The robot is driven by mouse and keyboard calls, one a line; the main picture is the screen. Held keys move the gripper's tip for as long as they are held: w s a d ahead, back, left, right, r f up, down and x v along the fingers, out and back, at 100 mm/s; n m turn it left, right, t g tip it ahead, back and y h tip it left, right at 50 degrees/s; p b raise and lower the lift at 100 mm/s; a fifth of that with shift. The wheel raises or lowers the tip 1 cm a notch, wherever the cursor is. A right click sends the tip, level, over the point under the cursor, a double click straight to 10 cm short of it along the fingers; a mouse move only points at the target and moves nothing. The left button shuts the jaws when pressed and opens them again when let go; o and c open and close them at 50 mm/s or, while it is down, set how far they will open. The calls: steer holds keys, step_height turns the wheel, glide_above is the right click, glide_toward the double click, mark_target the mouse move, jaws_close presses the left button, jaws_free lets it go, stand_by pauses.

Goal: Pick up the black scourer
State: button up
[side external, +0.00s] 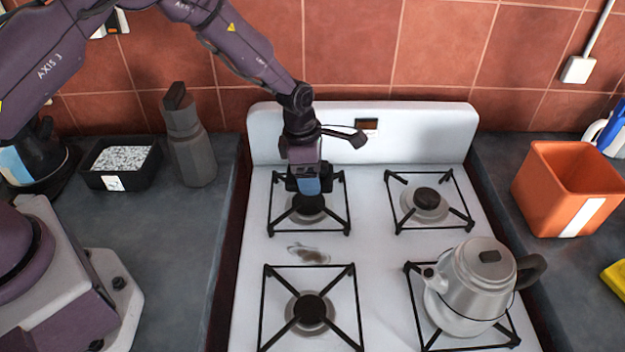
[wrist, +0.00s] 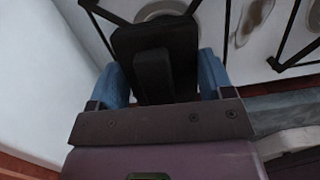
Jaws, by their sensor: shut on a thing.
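The black scourer (wrist: 155,38) is a dark block with a raised ridge, seen between the blue fingers of my gripper (wrist: 160,82) in the wrist view. The fingers are shut on it, one at each side. In the side view, my gripper (side external: 309,186) points down over the back left burner of the stove. There the scourer is a dark shape at the fingers, hard to tell from the dark burner behind it. I cannot tell how much gap lies between it and the burner grate.
The white stove (side external: 375,255) has several black grates and a brown stain (side external: 308,254). A metal kettle (side external: 475,285) stands front right. An orange bin (side external: 553,195) and yellow object (side external: 617,277) are right.

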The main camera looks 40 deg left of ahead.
steer(key=s+r, duration=0.1)
steer(key=r, duration=0.1)
steer(key=s+r, duration=0.3)
steer(key=s, duration=0.1)
steer(key=shift+s+a+r, duration=0.1)
steer(key=shift+a+r, duration=0.3)
steer(key=s+a+r, duration=0.1)
steer(key=s+r, duration=0.2)
steer(key=s, duration=0.5)
steer(key=shift+s+a+r, duration=0.15)
steer(key=shift+a, duration=0.05)
